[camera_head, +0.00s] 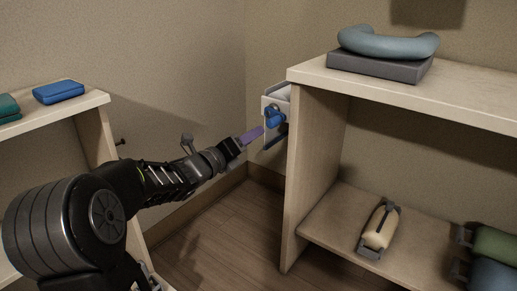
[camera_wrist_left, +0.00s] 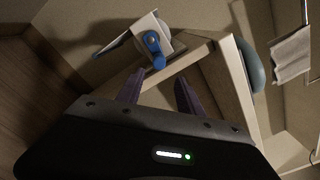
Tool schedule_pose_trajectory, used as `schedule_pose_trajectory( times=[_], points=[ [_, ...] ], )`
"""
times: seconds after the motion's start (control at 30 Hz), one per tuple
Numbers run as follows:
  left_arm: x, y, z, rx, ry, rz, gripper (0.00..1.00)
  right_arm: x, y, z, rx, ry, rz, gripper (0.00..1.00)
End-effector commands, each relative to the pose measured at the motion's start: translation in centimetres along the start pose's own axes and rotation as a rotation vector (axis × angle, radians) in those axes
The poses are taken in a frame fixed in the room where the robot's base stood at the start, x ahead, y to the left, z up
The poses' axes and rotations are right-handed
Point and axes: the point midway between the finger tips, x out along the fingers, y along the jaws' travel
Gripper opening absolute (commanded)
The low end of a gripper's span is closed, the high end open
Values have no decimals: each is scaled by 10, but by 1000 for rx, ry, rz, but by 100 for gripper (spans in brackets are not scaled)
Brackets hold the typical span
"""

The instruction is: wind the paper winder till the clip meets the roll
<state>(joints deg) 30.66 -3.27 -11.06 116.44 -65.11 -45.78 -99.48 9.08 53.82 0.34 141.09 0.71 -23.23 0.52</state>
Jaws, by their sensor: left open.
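The paper winder (camera_head: 270,101) is mounted on the left side panel of the right-hand shelf, with a white body and a blue crank (camera_head: 274,117). In the left wrist view the winder (camera_wrist_left: 166,24) shows its blue crank (camera_wrist_left: 153,44) hanging toward the fingers. A dark blue strip (camera_head: 276,139), perhaps the clip, shows below the crank; its gap to the roll is unclear. My left gripper (camera_head: 254,135), with purple fingers, is just left of and below the crank. In the wrist view the gripper (camera_wrist_left: 158,94) is open, nothing between its fingers. My right gripper is not in view.
The right shelf (camera_head: 470,90) carries a grey box with a blue-grey curved cushion (camera_head: 388,43) on top. A cream roll in a grey holder (camera_head: 380,228) lies on its lower board. A left shelf (camera_head: 85,104) holds a blue block (camera_head: 58,92). Floor between shelves is clear.

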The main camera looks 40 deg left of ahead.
Motion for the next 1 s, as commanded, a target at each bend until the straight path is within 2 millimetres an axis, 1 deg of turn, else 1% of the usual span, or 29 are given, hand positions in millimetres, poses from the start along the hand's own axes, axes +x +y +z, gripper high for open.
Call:
schedule_pose_trajectory(
  times=[0.27, 0.47, 0.67, 1.0],
  points=[
    [2, 0, 0, -5, 2, 0, 44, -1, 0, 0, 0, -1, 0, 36],
    [10, -1, 0, -6, 2, 0, 44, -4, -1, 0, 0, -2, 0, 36],
    [26, -1, -1, -7, 3, 0, 44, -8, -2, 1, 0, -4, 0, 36],
    [61, -2, 0, -7, 3, 1, 44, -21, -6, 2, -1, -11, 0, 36]
  ],
)
